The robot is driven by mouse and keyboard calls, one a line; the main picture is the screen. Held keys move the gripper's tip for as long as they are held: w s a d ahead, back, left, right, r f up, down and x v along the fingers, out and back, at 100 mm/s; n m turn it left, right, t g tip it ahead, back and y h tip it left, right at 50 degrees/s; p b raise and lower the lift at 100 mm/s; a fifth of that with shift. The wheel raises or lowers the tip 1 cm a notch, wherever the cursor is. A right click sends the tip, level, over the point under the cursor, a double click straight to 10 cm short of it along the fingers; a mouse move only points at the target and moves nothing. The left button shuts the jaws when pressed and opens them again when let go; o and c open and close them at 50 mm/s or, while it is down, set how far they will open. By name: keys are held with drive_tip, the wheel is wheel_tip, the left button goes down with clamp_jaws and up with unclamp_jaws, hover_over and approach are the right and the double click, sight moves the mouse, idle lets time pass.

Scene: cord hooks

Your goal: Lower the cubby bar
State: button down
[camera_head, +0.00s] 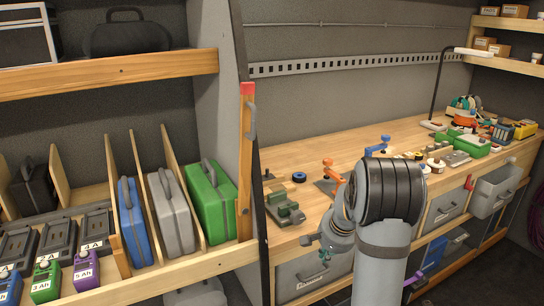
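The cubby bar (246,165) is a wooden bar with a red tip and a grey handle (251,121). It stands upright at the right end of the case cubbies, with a dark pivot-like spot near its lower end. The cubbies hold a blue case (136,222), a grey case (171,215) and a green case (210,203), and their front is uncovered. My gripper (318,246) is to the right of and below the bar, in front of the workbench edge, apart from the bar. Its fingers are small and partly hidden by my arm, so their opening is unclear.
A workbench (330,160) with clamps, tools and a lamp (440,90) runs along the right. Grey bins (443,208) sit below it. Battery chargers (55,237) and batteries stand on the shelf at left. A wooden shelf (120,72) is above the cubbies.

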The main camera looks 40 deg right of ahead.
drive_tip(key=s+d+r+m+t+p, duration=0.1)
drive_tip(key=s+d+r+m+t, duration=0.1)
drive_tip(key=s+d+r+m, duration=0.6)
drive_tip(key=w+a+r+n+t+y, duration=0.2)
drive_tip(key=w+a+r+t+y, duration=0.15)
drive_tip(key=r, duration=0.65)
drive_tip(key=w+a+r+n+t+y, duration=0.2)
drive_tip(key=w+a+r+n+t, duration=0.15)
drive_tip(key=r, duration=0.55)
drive_tip(key=w+a+r+n+t+y, duration=0.25)
drive_tip(key=r+t, duration=0.25)
drive_tip(key=r, duration=0.5)
drive_tip(key=a+f+p+x, duration=0.1)
drive_tip(key=p+x, duration=0.5)
drive_tip(key=x, duration=0.7)
drive_tip(key=shift+a+r, duration=0.25)
drive_tip(key=shift+a, duration=0.45)
